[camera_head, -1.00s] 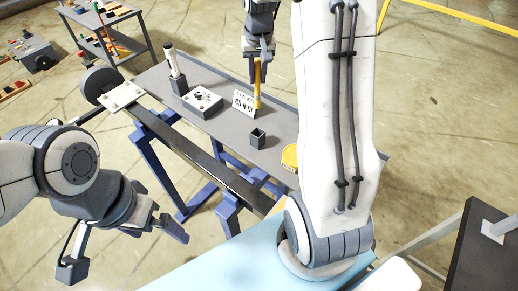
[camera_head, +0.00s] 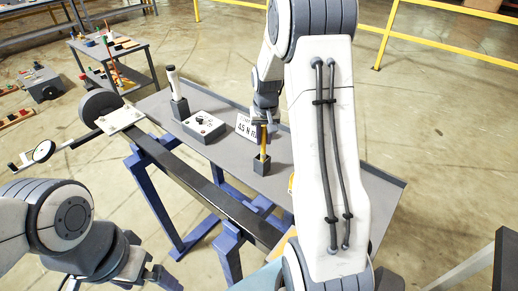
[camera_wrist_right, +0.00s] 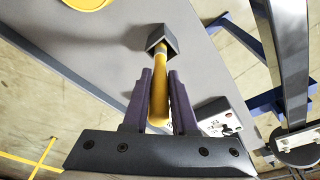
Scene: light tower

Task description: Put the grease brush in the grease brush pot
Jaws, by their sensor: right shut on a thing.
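The grease brush (camera_head: 264,138) has a yellow handle and stands about upright over the table. My right gripper (camera_head: 264,122) is shut on its upper part; the wrist view also shows the brush (camera_wrist_right: 159,100) between the two fingers. The grease brush pot (camera_head: 261,167) is a small dark square open box on the table, and it shows at the top of the wrist view (camera_wrist_right: 170,37). The brush's lower end is at the pot's mouth and seems to be inside; its tip is hidden. My left gripper (camera_head: 118,281) is at the bottom left, partly cut off, fingers apart, empty.
A grey box with knobs (camera_head: 204,126), a white-topped cylinder on a dark base (camera_head: 174,86) and a white sign (camera_head: 246,127) stand on the grey table (camera_head: 224,150). A yellow round thing (camera_wrist_right: 88,3) lies near the pot. A dark rail runs along the table's near side.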

